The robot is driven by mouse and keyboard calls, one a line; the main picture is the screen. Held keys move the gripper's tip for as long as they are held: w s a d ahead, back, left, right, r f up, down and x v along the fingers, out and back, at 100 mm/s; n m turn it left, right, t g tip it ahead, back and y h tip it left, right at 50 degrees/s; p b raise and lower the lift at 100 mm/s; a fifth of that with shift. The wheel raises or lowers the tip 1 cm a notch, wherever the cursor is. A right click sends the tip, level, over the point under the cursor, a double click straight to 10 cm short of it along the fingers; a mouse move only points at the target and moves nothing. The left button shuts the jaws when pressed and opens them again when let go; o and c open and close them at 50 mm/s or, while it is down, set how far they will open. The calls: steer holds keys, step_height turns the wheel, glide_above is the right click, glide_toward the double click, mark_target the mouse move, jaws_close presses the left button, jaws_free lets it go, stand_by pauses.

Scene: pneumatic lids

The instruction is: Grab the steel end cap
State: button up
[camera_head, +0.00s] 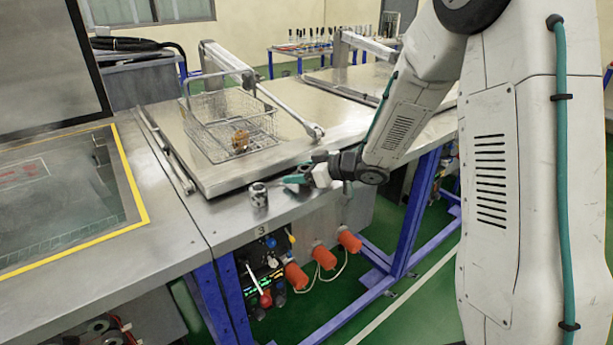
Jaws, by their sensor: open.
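The steel end cap (259,195) is a small, shiny metal cylinder with dark patches. It stands upright on the front edge strip of the steel bench (230,222), just above the label 3. My gripper (285,181) is just right of the cap, with its teal fingers pointing left toward it. The fingers are open and look empty. The gap between fingers and cap is small, and I cannot tell whether they touch.
A wire basket (233,124) with a brown item inside stands on the raised steel lid (205,178) behind the cap. A yellow-edged glass panel (60,190) lies to the left. Orange plugs (296,276) and cables hang below the bench edge.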

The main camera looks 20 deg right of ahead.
steer(key=c, duration=1.1)
steer(key=shift+c, duration=0.9)
steer(key=shift+r, duration=0.15)
